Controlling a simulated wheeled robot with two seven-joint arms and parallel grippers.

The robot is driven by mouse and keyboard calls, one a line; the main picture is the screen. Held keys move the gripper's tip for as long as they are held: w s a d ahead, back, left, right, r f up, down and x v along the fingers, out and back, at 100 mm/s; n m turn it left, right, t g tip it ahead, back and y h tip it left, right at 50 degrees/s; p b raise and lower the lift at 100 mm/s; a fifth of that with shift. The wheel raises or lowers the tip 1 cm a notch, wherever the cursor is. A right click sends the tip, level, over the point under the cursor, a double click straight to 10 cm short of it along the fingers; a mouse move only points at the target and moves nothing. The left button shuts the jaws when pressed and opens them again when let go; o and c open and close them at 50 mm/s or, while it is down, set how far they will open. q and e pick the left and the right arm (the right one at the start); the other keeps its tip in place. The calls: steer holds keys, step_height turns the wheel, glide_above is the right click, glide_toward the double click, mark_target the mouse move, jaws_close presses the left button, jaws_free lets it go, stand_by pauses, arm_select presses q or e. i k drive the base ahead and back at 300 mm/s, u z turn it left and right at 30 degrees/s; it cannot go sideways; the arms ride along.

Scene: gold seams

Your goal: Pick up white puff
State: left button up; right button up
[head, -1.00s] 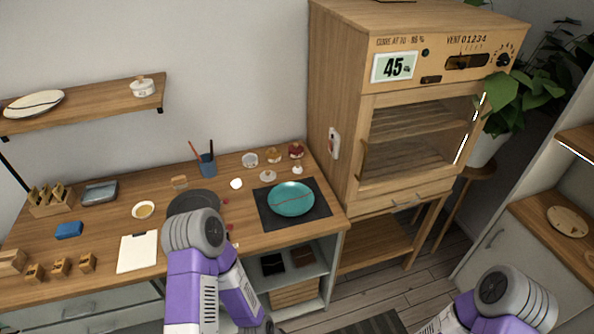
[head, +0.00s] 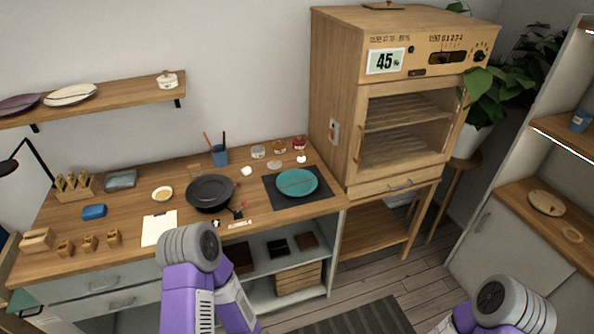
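A small white puff (head: 246,171) lies on the wooden worktop, behind and to the right of the black pan. It is a pale rounded lump too small to show detail. My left arm stands in front of the worktop's front edge, with its elbow low in the head view. My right arm shows only at the bottom right corner, well away from the worktop. Neither gripper is in view.
The black pan (head: 211,193) and a teal plate (head: 297,182) on a dark mat (head: 270,200) flank the puff. A blue cup with sticks (head: 220,155) and small jars (head: 258,152) stand behind. A wooden cabinet (head: 335,90) rises at right.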

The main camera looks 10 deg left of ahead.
mark_target(302, 158)
steer(key=z, duration=1)
steer(key=i, duration=1.55)
steer(key=u, duration=0.25)
